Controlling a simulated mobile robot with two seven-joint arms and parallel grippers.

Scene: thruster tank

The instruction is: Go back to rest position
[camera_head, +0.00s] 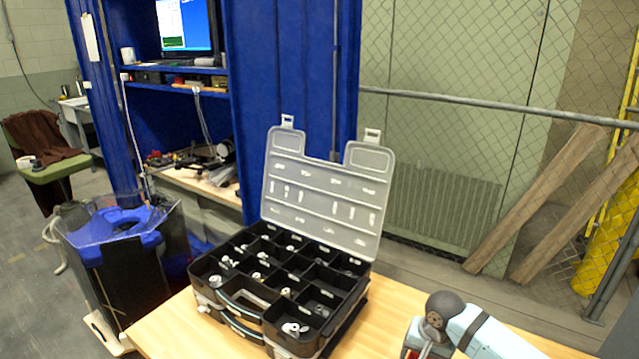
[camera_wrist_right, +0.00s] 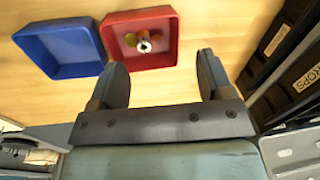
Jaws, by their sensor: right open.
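My right arm (camera_head: 470,326) comes in at the lower right of the head view, over the table and to the right of the black organizer case; its fingers are not visible there. In the right wrist view my right gripper (camera_wrist_right: 163,80) is open, with its two dark fingers apart and nothing between them. It is over the wooden table, near a red tray (camera_wrist_right: 172,58). The red tray holds a small metal part (camera_wrist_right: 144,46) and a few yellowish and reddish pieces. My left gripper is in neither view.
The open organizer case (camera_head: 240,300) stands on the wooden table (camera_head: 385,320), its clear lid (camera_head: 325,190) raised, small parts in several compartments. A blue tray (camera_wrist_right: 62,48) sits beside the red one. A blue cabinet (camera_head: 285,80) and chain-link fence (camera_head: 480,140) stand behind.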

